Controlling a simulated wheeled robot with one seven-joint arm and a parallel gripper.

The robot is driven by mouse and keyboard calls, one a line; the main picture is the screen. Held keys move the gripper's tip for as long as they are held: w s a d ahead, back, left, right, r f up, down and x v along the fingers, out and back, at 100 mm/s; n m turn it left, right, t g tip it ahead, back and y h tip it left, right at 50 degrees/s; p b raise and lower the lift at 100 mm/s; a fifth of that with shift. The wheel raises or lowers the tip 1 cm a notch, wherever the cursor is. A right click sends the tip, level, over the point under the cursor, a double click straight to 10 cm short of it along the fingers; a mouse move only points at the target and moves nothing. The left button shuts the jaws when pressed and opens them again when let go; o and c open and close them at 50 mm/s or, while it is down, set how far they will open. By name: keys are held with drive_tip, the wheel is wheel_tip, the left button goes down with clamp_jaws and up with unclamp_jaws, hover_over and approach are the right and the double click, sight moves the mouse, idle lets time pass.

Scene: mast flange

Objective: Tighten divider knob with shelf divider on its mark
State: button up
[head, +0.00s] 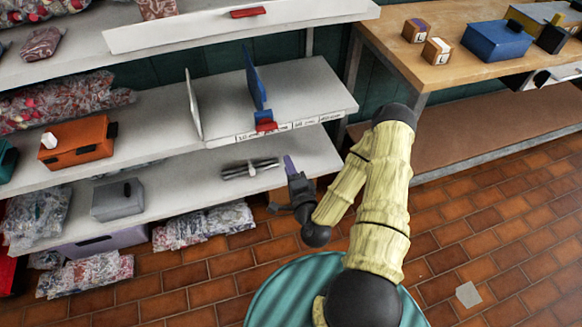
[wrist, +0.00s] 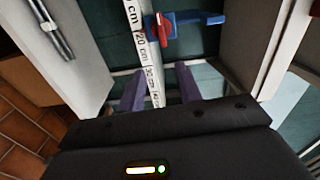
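The blue shelf divider (head: 255,80) stands upright on the middle shelf, with its red knob (head: 265,122) at the shelf's front edge. A label strip (head: 300,125) with centimetre marks runs along that edge. In the wrist view the red knob (wrist: 161,27) and blue bracket (wrist: 200,19) sit at the strip (wrist: 148,60), close to the 20 cm label; exact alignment with a mark cannot be told. My gripper (wrist: 160,92) has two purple fingers, apart with nothing between them. In the head view my gripper (head: 289,163) is below and in front of the knob, not touching it.
A white panel (head: 193,104) stands left of the divider. Metal rods (head: 250,168) lie on the lower shelf (head: 300,150). An orange box (head: 76,142) and grey box (head: 117,200) are at left. A wooden bench (head: 465,50) is at right. Tiled floor (head: 470,220) there is mostly clear.

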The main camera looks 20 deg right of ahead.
drive_tip(key=shift+s+r+p, duration=0.15)
drive_tip(key=shift+s+p, duration=0.35)
drive_tip(key=shift+s, duration=0.25)
drive_tip(key=w+a+f+n+g+y, duration=0.1)
drive_tip(key=w+a+n+g+y, duration=0.15)
drive_tip(key=a+n+y, duration=0.4)
drive_tip(key=s+d+r+n+g+h, duration=0.25)
drive_tip(key=s+r+n+g, duration=0.35)
drive_tip(key=r, duration=0.3)
drive_tip(key=s+d+r+n+g+h, duration=0.2)
drive_tip(key=s+r+n+g+h, duration=0.25)
drive_tip(key=s+r+g, duration=0.35)
wheel_tip(320, 180, up, 20)
drive_tip(key=t+p, duration=0.1)
drive_tip(key=p, duration=1.9)
drive_tip(key=shift+p, duration=0.35)
drive_tip(key=shift+y, duration=0.25)
